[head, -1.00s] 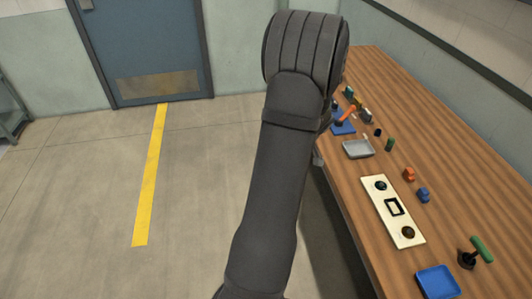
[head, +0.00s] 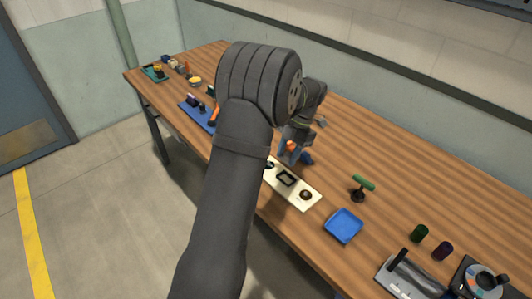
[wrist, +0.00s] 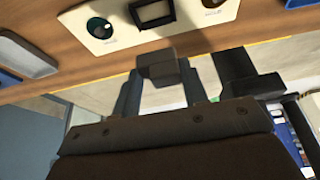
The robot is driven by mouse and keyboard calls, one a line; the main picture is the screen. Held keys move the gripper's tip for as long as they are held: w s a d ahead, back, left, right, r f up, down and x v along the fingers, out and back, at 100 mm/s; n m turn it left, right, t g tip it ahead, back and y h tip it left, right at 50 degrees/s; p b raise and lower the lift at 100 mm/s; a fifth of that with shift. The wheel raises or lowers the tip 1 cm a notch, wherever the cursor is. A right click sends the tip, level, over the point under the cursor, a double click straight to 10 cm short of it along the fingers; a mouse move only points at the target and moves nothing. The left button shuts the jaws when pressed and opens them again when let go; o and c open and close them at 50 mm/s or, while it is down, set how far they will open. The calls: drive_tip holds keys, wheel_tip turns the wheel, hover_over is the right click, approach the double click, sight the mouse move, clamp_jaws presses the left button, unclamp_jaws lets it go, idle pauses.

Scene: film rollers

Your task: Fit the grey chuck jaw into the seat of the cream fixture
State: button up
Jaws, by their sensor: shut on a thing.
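The cream fixture (head: 311,196) lies flat on the bench, partly behind my arm. Its seat is a dark rectangular frame (head: 286,179) in the middle, with a dark round part towards either end. In the wrist view the fixture (wrist: 208,22) and its seat (wrist: 153,15) show at the top edge, and the frame looks empty. My gripper (wrist: 180,82) is shut on a dark grey block (wrist: 160,66), which I take to be the chuck jaw. The block appears apart from the fixture; its exact height is unclear. In the head view my arm hides most of the grip.
An orange part (head: 291,146) and a blue part (head: 307,158) stand close behind the fixture. A grey tray (wrist: 27,56) shows in the wrist view.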

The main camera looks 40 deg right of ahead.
sight(284, 181)
drive_tip(key=shift+s+d, duration=0.1)
drive_tip(key=shift+s, duration=0.05)
drive_tip(key=shift+f, duration=4.25)
